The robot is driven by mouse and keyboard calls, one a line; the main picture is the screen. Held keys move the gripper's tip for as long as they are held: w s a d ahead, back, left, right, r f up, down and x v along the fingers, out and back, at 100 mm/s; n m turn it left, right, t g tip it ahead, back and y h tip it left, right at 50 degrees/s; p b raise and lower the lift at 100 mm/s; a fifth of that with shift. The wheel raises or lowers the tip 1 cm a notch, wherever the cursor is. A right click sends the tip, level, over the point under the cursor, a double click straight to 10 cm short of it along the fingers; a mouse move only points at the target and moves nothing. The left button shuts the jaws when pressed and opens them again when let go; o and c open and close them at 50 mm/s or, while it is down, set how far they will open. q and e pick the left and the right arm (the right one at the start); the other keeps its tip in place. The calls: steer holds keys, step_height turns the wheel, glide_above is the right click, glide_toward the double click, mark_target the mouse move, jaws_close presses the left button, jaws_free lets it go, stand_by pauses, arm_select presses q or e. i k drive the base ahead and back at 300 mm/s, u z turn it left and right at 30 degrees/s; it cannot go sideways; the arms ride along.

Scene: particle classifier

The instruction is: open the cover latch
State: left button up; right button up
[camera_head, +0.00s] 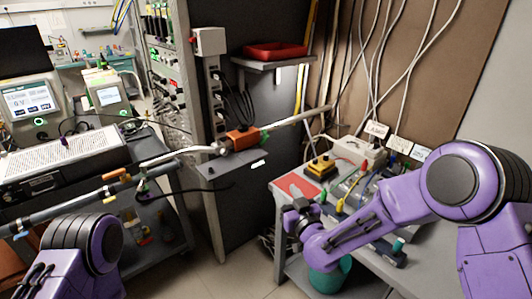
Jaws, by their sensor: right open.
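A metal beam pipe (165,157) runs across the view, with an orange-brown block (242,138) clamped on it near the grey post. I cannot make out for sure which part is the cover latch; it is too small or hidden. My right gripper (296,212) is at the end of the purple right arm, open and apart from the pipe, in front of the bench at the right. I see nothing held in it. My left arm shows only as a purple joint at the lower left; its gripper is out of the picture.
A bench (281,186) at the right carries a yellow-and-black device (321,168) and several cables. A teal bucket (327,279) stands below it. A red tray (275,51) sits on a wall shelf. A perforated instrument (62,158) is at the left. Floor shows in the middle.

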mark_target(266, 136)
steer(key=u, duration=0.05)
steer(key=k, duration=0.1)
steer(key=z, duration=1.25)
steer(key=i, duration=1.25)
steer(key=u, duration=1.8)
